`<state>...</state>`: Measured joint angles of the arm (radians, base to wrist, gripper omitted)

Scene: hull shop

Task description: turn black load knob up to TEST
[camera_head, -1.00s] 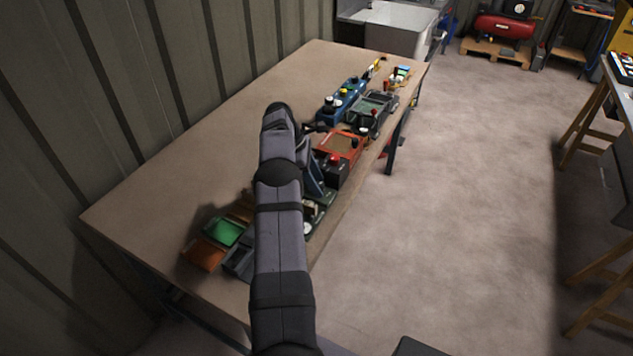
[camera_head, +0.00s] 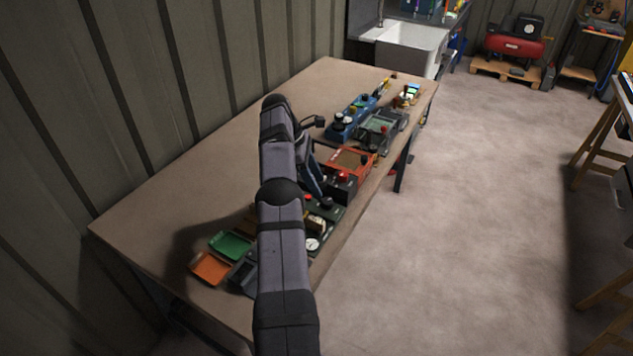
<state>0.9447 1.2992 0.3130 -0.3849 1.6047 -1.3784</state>
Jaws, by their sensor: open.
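My gripper (camera_head: 319,192) points down behind my forearm, small in the view, and is open. Its fingertips are close to a small black knob (camera_head: 327,203) on a dark green panel (camera_head: 334,215); I cannot tell whether they touch it or are around it. The panel also carries a red part (camera_head: 308,198) and a round white gauge (camera_head: 312,244). My arm covers the panel's left part. Any TEST marking is too small to read, and I cannot tell for sure that this is the load knob.
A black box with a red button (camera_head: 342,178), an orange unit (camera_head: 352,162), a grey unit (camera_head: 378,132) and a blue unit with knobs (camera_head: 344,127) stand farther along the bench (camera_head: 190,180). Green (camera_head: 231,244) and orange (camera_head: 211,268) trays lie nearer. The bench's left side is clear.

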